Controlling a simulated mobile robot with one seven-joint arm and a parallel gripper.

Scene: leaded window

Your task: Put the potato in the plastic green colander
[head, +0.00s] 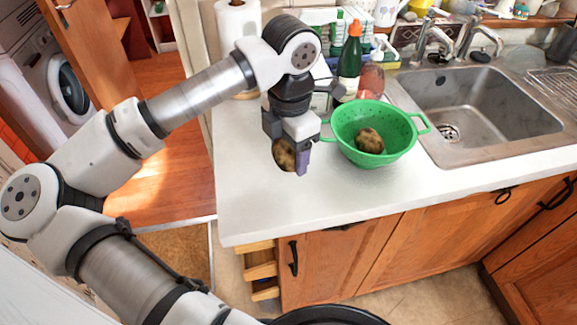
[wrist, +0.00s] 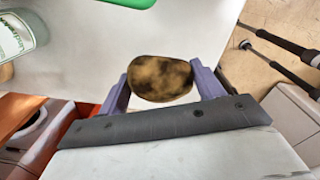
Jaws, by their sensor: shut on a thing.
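My gripper (head: 290,158) is shut on a brown, dark-blotched potato (head: 284,155). In the wrist view the potato (wrist: 160,78) sits between the two purple fingers (wrist: 160,88). The gripper holds it over the white counter, just left of the green plastic colander (head: 345,120). The colander stands on the counter with its handles to the left and right, and its rim also shows at the top of the wrist view (wrist: 135,2). A second brown potato (head: 369,140) lies inside the colander.
A green bottle with an orange cap (head: 350,65) and a pinkish jar (head: 371,82) stand behind the colander. A metal sink (head: 480,100) is to the right. A paper towel roll (head: 236,30) stands at the back left. The counter (head: 245,195) is clear at the front left.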

